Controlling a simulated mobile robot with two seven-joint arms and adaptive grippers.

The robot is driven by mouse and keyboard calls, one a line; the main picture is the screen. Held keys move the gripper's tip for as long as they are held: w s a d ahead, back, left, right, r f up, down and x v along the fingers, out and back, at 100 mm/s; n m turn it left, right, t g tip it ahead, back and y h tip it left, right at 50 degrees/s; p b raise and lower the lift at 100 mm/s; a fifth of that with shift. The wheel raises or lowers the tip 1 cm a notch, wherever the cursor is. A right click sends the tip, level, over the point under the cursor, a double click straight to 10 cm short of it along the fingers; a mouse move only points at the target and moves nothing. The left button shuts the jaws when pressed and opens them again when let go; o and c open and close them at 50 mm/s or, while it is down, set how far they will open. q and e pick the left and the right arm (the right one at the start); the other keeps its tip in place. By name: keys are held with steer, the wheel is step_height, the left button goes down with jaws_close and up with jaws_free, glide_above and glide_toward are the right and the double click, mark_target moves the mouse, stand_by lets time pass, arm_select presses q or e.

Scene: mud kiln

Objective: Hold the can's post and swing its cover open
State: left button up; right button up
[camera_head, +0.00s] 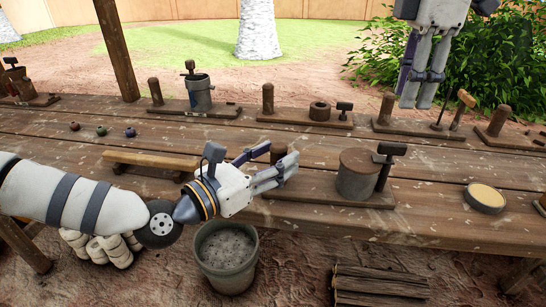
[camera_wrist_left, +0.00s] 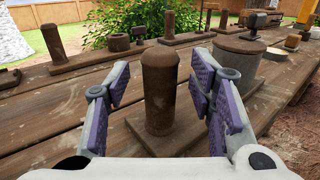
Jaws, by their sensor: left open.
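The can (camera_head: 356,182) is a grey cylinder on a wooden base board (camera_head: 320,193). Its flat brown cover (camera_head: 360,161) lies level on top. A dark hammer-shaped piece (camera_head: 392,150) stands at its right. The round-topped brown post (camera_head: 279,152) rises from the same board, left of the can, partly hidden by my gripper. My left gripper (camera_head: 287,167) is open around the post. In the left wrist view the post (camera_wrist_left: 160,88) stands upright between the fingers with gaps on both sides, and the can (camera_wrist_left: 240,70) is behind the right finger. My right gripper (camera_head: 424,98) hangs high at upper right, away from the can.
Similar boards with posts line the back of the table (camera_head: 450,182), one carrying a can (camera_head: 200,95). A round tin (camera_head: 485,197) lies at right. A wooden bar (camera_head: 150,160) lies left of my gripper. A bucket (camera_head: 228,265) stands below the front edge.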

arm_select(q)
steer(key=shift+w+d, duration=0.15)
jaws_close()
stand_by(0.6)
